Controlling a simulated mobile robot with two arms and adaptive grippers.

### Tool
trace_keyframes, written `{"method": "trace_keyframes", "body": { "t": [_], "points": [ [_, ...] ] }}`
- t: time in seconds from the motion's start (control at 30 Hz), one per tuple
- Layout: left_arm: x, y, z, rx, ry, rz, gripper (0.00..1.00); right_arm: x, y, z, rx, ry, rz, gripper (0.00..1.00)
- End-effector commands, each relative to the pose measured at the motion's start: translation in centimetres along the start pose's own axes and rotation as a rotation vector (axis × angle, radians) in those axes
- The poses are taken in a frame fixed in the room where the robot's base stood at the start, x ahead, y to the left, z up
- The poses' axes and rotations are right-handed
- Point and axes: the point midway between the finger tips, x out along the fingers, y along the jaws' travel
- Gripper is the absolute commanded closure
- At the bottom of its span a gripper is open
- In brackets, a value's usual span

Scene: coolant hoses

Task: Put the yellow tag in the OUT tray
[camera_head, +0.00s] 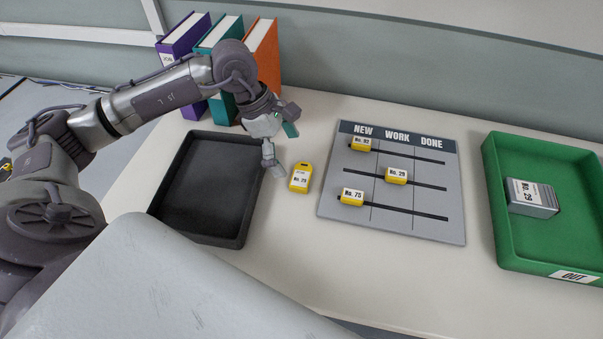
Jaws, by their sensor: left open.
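A yellow tag (300,178) with a white label, which seems to read No. 29, lies flat on the table between the black tray and the board. The green OUT tray (516,246) stands at the far right and holds a grey block (531,198) labelled No. 29. My left gripper (279,150) is open and empty, just above and to the left of the yellow tag, near the black tray's right rim. It appears apart from the tag. My right gripper is not in view.
A black tray (244,205) stands empty on the left. A grey board (440,218) marked NEW, WORK, DONE carries yellow sliders No. 92 (361,144), No. 29 (396,176) and No. 75 (352,197). Purple, teal and orange binders (263,52) stand behind.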

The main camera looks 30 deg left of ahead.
Motion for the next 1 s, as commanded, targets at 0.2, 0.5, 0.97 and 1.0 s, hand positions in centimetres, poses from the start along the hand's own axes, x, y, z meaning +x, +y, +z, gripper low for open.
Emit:
{"method": "trace_keyframes", "body": {
  "t": [0.2, 0.5, 0.97, 1.0],
  "points": [
    [1.7, -0.3, 0.4, 0.000, -0.001, -0.005, 0.00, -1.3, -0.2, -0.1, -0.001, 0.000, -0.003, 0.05],
    [5.5, -0.4, 0.6, -0.001, -0.002, -0.001, 0.00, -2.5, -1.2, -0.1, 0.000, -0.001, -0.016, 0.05],
    [5.6, -0.4, 0.5, 0.000, -0.002, 0.000, 0.38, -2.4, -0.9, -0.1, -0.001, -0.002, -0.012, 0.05],
    [5.6, -0.4, 0.5, 0.000, -0.002, 0.000, 0.45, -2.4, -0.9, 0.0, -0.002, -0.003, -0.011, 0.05]
  ]
}}
